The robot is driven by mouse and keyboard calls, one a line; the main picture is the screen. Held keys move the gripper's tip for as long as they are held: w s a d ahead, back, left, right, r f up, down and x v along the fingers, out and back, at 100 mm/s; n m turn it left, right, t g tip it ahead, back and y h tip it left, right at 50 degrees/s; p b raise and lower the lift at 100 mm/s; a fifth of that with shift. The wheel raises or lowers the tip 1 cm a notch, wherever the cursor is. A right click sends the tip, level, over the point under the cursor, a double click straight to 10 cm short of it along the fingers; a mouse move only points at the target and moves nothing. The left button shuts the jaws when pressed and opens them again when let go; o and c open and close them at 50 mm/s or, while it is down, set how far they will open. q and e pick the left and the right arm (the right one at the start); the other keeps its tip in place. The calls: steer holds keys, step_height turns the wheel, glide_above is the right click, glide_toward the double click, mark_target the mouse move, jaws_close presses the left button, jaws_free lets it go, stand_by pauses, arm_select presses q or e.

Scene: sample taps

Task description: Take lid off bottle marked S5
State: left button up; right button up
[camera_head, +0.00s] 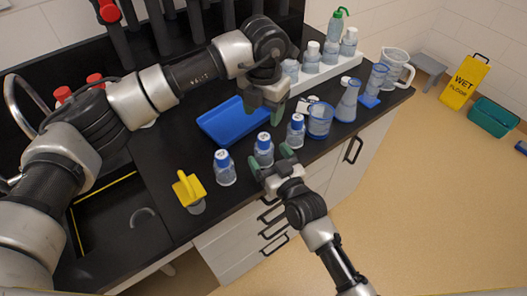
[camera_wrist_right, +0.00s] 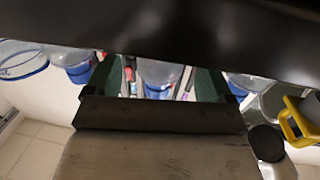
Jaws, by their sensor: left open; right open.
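In the right wrist view this bottle (camera_wrist_right: 160,73) shows between the fingers, upside down; contact cannot be told. My left gripper (camera_head: 266,108) is open and empty, pointing down above the counter behind the bottles.
A blue tray (camera_head: 222,128) lies behind the bottles. A yellow object (camera_head: 188,188) stands at left, next to the sink (camera_head: 110,215). A blue-rimmed beaker (camera_head: 320,121), a flask (camera_head: 347,105) and a jug (camera_head: 395,68) stand to the right. A white rack (camera_head: 335,72) holds several bottles.

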mark_target(269, 156)
arm_select(q)
steer(key=shift+s, duration=0.1)
arm_select(e)
steer(key=shift+x, duration=1.5)
